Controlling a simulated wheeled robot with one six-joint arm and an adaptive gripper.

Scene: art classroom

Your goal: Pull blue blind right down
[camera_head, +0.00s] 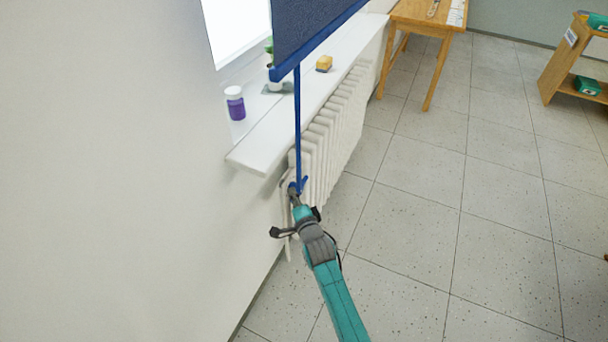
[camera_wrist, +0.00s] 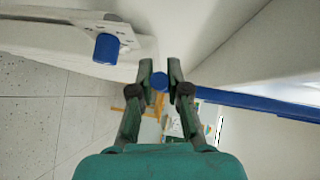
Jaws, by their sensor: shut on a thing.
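The dark blue blind (camera_head: 308,24) hangs partly lowered in front of the window, its lower edge above the sill. A thin blue pull strap (camera_head: 298,120) runs straight down from its bottom bar to a small blue handle at my gripper (camera_head: 296,190). In the wrist view my gripper (camera_wrist: 160,82) has its two fingers closed around a round blue end (camera_wrist: 159,81) of the pull handle. A long blue bar (camera_wrist: 255,103) runs to the right behind the fingers; I cannot tell which part it is.
A white sill (camera_head: 262,142) juts out above a white radiator (camera_head: 335,125) close to my gripper. A purple bottle (camera_head: 235,104) and a yellow sponge (camera_head: 324,64) stand on the sill. A wooden table (camera_head: 418,15) is beyond.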

